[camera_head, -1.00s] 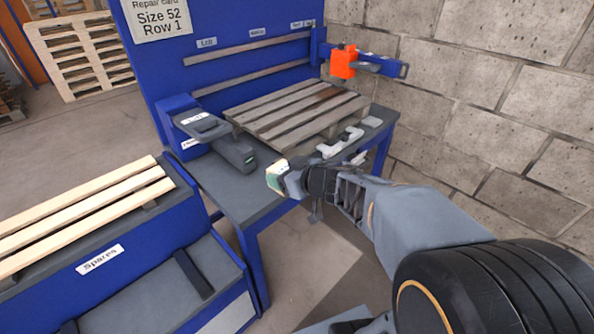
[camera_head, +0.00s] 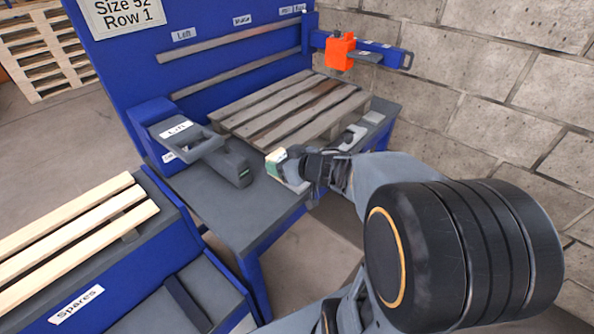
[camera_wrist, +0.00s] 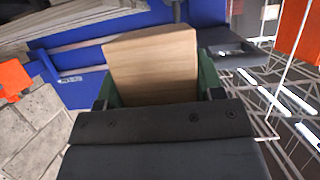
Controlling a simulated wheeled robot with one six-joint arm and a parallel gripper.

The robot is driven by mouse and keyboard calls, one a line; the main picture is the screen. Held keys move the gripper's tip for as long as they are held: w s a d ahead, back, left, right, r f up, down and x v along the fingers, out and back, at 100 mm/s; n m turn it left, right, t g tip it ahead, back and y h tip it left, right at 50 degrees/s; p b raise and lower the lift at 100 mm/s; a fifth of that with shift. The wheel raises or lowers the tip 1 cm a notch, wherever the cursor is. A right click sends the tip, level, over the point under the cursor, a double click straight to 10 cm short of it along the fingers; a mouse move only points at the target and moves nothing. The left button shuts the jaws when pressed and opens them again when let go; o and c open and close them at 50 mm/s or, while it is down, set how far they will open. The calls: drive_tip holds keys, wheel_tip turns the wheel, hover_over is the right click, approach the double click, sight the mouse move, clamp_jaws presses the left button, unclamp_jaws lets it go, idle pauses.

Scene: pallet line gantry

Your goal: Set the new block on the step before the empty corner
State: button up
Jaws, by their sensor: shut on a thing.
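My gripper (camera_head: 290,168) is shut on a pale wooden block (camera_head: 276,161) and holds it in front of the pallet, over the front part of the bench (camera_head: 262,205). In the wrist view the block (camera_wrist: 152,62) stands up between the green-lined jaws and hides much of what is behind it. The grey wooden pallet (camera_head: 285,108) lies on the bench. A light grey step-shaped piece (camera_head: 352,137) sits at its right front corner, partly hidden by my arm. The empty corner itself cannot be made out.
An orange clamp (camera_head: 340,50) sits on a blue arm at the back right. Spare slats (camera_head: 75,215) lie at the left. A block wall (camera_head: 490,80) is close on the right.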

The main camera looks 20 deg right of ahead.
drive_tip(key=w+d+f+b, duration=0.1)
drive_tip(key=w+d+f, duration=0.2)
drive_tip(key=w+d+f+b, duration=0.1)
drive_tip(key=w+d+f, duration=0.2)
drive_tip(key=d+f, duration=0.1)
drive_tip(key=shift+f+b, duration=0.15)
drive_tip(key=shift+b, duration=0.15)
drive_tip(key=shift+w+d+f, duration=0.35)
drive_tip(key=shift+d+f, duration=0.05)
drive_tip(key=shift+f, duration=0.2)
drive_tip(key=shift+w+d+f+b, duration=0.1)
drive_tip(key=shift+f+b, duration=0.7)
drive_tip(key=shift+f, duration=0.8)
drive_tip(key=shift+f, duration=0.15)
drive_tip(key=o, duration=0.9)
drive_tip(key=shift+o, duration=0.2)
